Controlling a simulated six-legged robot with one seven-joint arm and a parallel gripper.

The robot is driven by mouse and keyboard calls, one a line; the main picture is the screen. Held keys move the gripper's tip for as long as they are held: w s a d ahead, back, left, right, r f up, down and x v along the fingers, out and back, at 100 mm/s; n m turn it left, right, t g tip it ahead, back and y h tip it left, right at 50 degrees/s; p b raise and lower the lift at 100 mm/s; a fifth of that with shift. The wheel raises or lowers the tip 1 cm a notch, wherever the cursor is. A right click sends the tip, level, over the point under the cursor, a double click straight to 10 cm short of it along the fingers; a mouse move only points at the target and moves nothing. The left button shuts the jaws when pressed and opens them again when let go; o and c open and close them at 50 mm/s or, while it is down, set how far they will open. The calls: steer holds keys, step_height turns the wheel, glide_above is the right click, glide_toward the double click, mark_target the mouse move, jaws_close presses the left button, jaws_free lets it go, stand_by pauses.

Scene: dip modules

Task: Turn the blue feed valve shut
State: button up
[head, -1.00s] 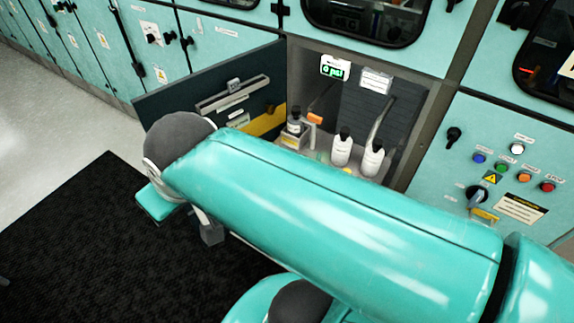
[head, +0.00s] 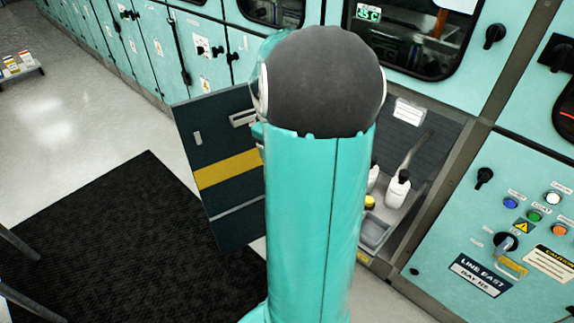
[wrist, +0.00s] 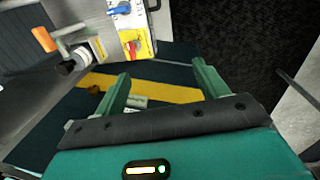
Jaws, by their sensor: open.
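In the wrist view, a small blue handle (wrist: 120,9) shows at the top edge on a pale panel, above a yellow and red label. It looks like the blue feed valve, but the edge cuts off its surroundings, and I cannot tell how far it is turned. My gripper (wrist: 160,70) is open, with its two green fingers spread and nothing between them. The handle lies beyond the fingertips, apart from them. In the head view my own arm hides the gripper and the valve.
An open dark door (head: 222,205) with a yellow stripe hangs left of the compartment. White bottles (head: 397,188) and a grey tray (head: 375,232) stand inside. An orange piece (wrist: 44,39) and a bottle (wrist: 75,60) show in the wrist view. A black mat (head: 120,235) covers open floor.

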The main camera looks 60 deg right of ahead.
steer(key=s+d+f+y, duration=0.1)
steer(key=s+d+f, duration=0.7)
steer(key=d, duration=0.3)
steer(key=shift+m, duration=0.3)
steer(key=f, duration=1.3)
steer(key=shift+s+d+f, duration=0.2)
steer(key=shift+f, duration=0.1)
steer(key=c, duration=1)
